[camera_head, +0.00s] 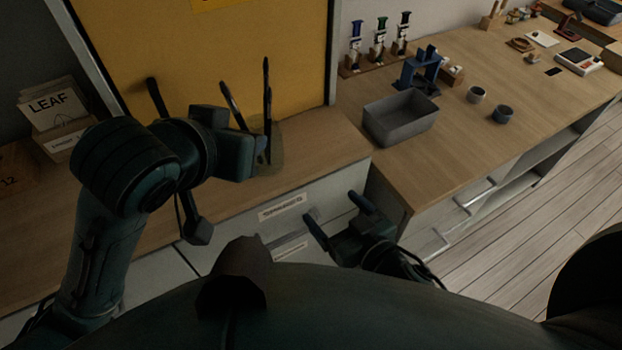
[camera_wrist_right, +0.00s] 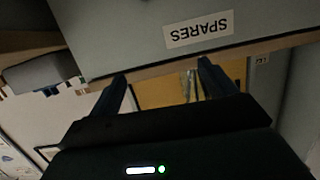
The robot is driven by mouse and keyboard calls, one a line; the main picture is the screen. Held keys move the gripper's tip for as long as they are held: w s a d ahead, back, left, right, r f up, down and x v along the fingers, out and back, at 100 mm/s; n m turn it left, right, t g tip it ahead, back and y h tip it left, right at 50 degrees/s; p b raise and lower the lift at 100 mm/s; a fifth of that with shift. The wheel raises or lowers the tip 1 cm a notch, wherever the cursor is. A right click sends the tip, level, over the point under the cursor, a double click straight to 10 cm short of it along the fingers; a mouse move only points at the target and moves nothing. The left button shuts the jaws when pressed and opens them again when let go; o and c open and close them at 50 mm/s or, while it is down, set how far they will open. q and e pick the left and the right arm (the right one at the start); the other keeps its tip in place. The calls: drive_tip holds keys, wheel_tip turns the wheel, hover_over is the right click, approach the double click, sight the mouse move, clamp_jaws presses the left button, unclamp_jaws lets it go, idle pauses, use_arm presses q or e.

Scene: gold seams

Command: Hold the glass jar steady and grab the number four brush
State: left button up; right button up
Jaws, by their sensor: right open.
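The glass jar (camera_head: 274,160) stands on the wooden bench against the yellow board. Several dark brushes (camera_head: 267,95) stick up out of it; no numbers on them are readable. My left gripper (camera_head: 258,145) is at the jar's left side and covers part of it. Its fingertips are hidden, so I cannot tell whether it grips the jar. My right gripper (camera_head: 335,215) is open and empty, in front of the bench and below its top, to the right of the jar. In the right wrist view its two fingers (camera_wrist_right: 163,80) are spread apart before the drawer front.
A drawer labelled SPARES (camera_head: 282,207) is close to my right gripper; the label also shows upside down in the right wrist view (camera_wrist_right: 198,29). A grey bin (camera_head: 401,121) and a blue stand (camera_head: 424,68) are on the right bench. LEAF packets (camera_head: 50,108) stand at left.

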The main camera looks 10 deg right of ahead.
sight(269, 132)
drive_tip(key=shift+o, duration=0.6)
drive_tip(key=w+a+r+n+y, duration=0.2)
drive_tip(key=a+r+y, duration=0.1)
drive_tip(key=r, duration=0.3)
drive_tip(key=shift+n+t+y, duration=0.3)
drive_tip(key=shift+y, duration=0.2)
drive_tip(key=shift+n+y, duration=0.3)
drive_tip(key=shift+y, duration=0.2)
drive_tip(key=x, duration=1.3)
drive_tip(key=shift+a+r, duration=0.2)
drive_tip(key=shift+a, duration=0.35)
drive_tip(key=shift+c, duration=0.3)
drive_tip(key=c, duration=1.1)
drive_tip(key=shift+c, duration=0.2)
